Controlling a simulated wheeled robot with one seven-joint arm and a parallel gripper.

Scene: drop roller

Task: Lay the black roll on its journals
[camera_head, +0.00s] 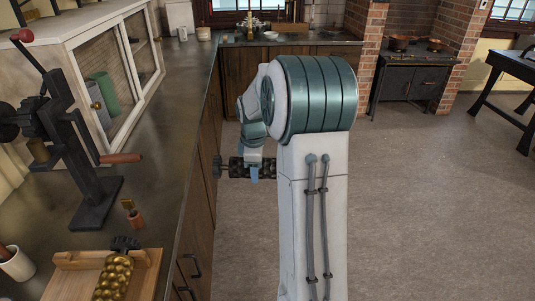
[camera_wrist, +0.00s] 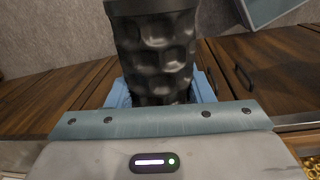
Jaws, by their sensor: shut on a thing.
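The black roll (camera_head: 236,168) has a dimpled surface and a thin shaft with a knob-like piece at its left end. It is held roughly level in the air, off the counter's front edge. My gripper (camera_head: 254,173) is shut around the roll. In the wrist view the roll (camera_wrist: 155,55) stands between the blue fingers of my gripper (camera_wrist: 160,92); its ends are cut off or hidden there. A wooden frame (camera_head: 68,288) lies on the counter at lower left, with a brass dimpled roll (camera_head: 114,278) and a black gear (camera_head: 125,243) at it. I cannot make out the journals.
A black crank press (camera_head: 92,190) with a wooden handle stands on the dark counter (camera_head: 165,180). A small wood-and-brass tool (camera_head: 134,217) and a white cup (camera_head: 17,264) are near the frame. A glazed cabinet (camera_head: 110,70) stands behind.

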